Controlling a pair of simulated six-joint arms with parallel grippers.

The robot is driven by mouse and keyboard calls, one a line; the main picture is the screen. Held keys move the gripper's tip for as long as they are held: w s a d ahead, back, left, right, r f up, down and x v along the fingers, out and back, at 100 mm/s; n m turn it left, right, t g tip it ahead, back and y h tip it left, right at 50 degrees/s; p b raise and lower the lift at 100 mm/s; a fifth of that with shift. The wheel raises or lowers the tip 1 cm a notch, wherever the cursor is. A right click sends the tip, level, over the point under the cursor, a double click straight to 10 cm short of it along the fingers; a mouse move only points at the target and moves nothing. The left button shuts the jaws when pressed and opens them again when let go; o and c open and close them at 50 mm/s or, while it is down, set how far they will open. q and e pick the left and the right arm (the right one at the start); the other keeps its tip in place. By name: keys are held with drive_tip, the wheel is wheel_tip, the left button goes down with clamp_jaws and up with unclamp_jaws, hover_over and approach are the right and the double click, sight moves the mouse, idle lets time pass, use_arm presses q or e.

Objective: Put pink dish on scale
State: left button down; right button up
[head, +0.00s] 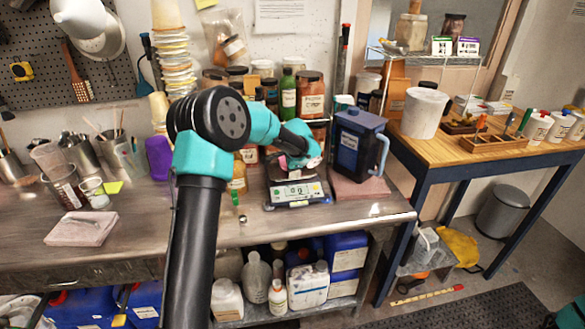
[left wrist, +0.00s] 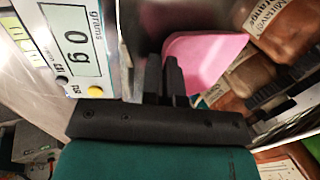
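The pink dish (head: 313,163) is at the tip of my left gripper (head: 303,160), close above the scale (head: 300,194) on the steel bench. In the left wrist view the dish (left wrist: 205,58) meets the fingers of my left gripper (left wrist: 165,78), which are close together on its edge. The scale (left wrist: 75,45) is beside the fingers there, and its display reads 0 g. The gripper hides part of the dish and of the scale's pan. The dish looks tilted; I cannot tell whether it touches the scale. My right gripper is in neither view.
A dark blue container (head: 357,145) with a light blue handle stands right of the scale. Jars and bottles (head: 310,93) crowd the back. A stack of cups (head: 175,65) stands behind my arm. The bench front left of the scale is mostly clear.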

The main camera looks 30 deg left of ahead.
use_arm(q)
drive_tip(key=shift+f, duration=0.25)
drive_tip(key=c, duration=1.7)
unclamp_jaws()
drive_tip(key=shift+o, duration=0.2)
drive_tip(key=v, duration=1.2)
drive_tip(key=shift+r, duration=0.2)
